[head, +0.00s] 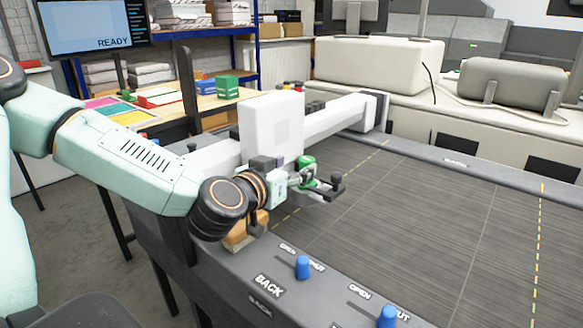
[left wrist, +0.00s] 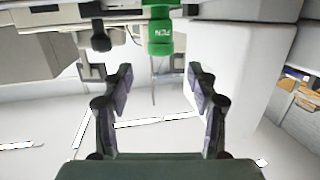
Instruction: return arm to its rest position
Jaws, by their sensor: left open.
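My left arm comes in from the left in the head view, over the machine's near-left corner. My left gripper (head: 318,186) is at its end, beside a white upright housing (head: 270,125). In the left wrist view its two dark fingers (left wrist: 159,82) are spread apart with nothing between them. My right gripper is not in view.
The wide grey machine bed (head: 420,210) is bare. Blue knobs (head: 303,267) stand on its front edge beside BACK and OPEN labels. An orange-brown block (head: 240,236) lies under my wrist. A wooden bench (head: 190,103) with coloured sheets and a green box (head: 227,87) stands behind.

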